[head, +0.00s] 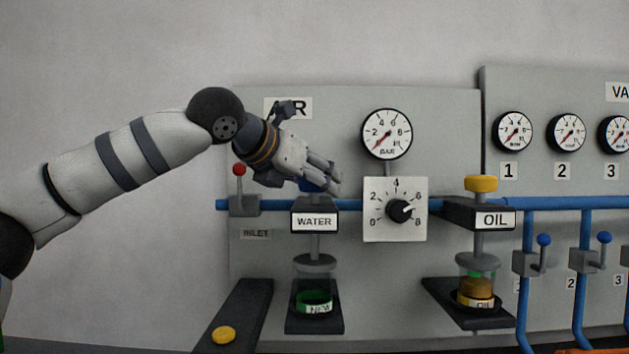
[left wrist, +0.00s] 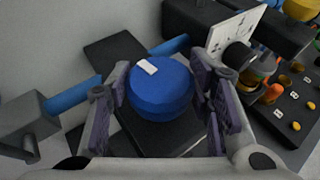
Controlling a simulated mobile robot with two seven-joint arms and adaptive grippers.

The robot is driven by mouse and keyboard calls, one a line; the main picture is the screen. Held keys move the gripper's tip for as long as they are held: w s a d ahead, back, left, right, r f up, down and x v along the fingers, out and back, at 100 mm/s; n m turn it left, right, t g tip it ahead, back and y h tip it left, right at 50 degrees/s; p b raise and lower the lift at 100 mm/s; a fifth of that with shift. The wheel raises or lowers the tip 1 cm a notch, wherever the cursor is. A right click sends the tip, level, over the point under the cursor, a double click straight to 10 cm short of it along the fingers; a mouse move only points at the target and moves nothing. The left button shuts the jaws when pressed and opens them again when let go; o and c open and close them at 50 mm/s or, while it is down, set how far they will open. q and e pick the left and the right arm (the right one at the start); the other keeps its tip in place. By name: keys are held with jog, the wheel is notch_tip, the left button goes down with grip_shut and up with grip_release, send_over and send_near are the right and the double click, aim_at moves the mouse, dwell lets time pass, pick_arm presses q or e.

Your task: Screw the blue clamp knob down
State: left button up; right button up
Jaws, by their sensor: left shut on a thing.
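The blue clamp knob (head: 309,187) sits on top of the WATER clamp (head: 314,222), mostly hidden behind my fingers in the head view. In the left wrist view the knob (left wrist: 160,92) is a round blue cap with a white mark on top. My left gripper (head: 328,184) comes in from the upper left and is shut on the knob, one finger on each side. Below the clamp, a grey disc (head: 314,263) is above a clear cup holding a green coil labelled NEW (head: 313,301). My right gripper is not in view.
A red-tipped INLET lever (head: 239,172) stands left of the clamp on the blue pipe. A dial box (head: 396,226) is close on the right. The OIL clamp with its yellow knob (head: 481,184) stands farther right. A yellow disc (head: 223,335) lies on a dark shelf at lower left.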

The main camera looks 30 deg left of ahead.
pick_arm(q)
jog(key=shift+m+h, duration=0.9)
jog(key=shift+h, duration=0.1)
jog(key=o, duration=1.2)
jog(key=v, duration=1.2)
jog(key=shift+w+a+r, duration=0.1)
jog(key=shift+a+r, duration=0.05)
jog(key=shift+r, duration=0.05)
jog(key=shift+f+g, duration=0.1)
jog(key=shift+g, duration=0.2)
